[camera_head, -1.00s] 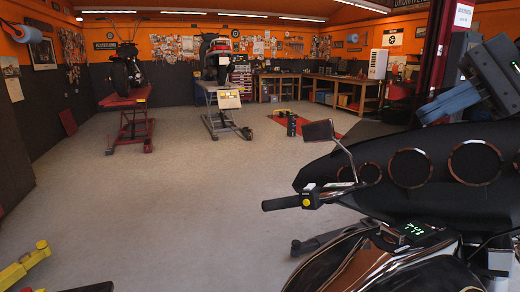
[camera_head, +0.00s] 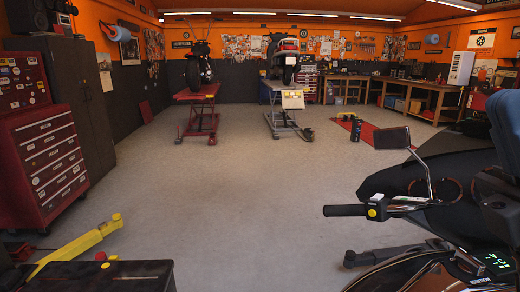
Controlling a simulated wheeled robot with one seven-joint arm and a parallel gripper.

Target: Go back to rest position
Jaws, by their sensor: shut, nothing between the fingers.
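My gripper does not show in the head view. A motorcycle with a handlebar (camera_head: 345,210), a mirror (camera_head: 393,138) and a lit green display (camera_head: 492,263) stands close at the lower right. Its rear part is cut off by the frame edge. Dark and bluish parts (camera_head: 506,115) at the right edge are cut off, and I cannot tell what they are.
A red tool cabinet (camera_head: 42,165) stands at the left, with a yellow lift arm (camera_head: 80,245) below it. A red lift (camera_head: 197,115) and a grey lift (camera_head: 283,112) hold motorcycles further back. Workbenches (camera_head: 425,92) line the back right. The middle floor (camera_head: 225,185) is clear.

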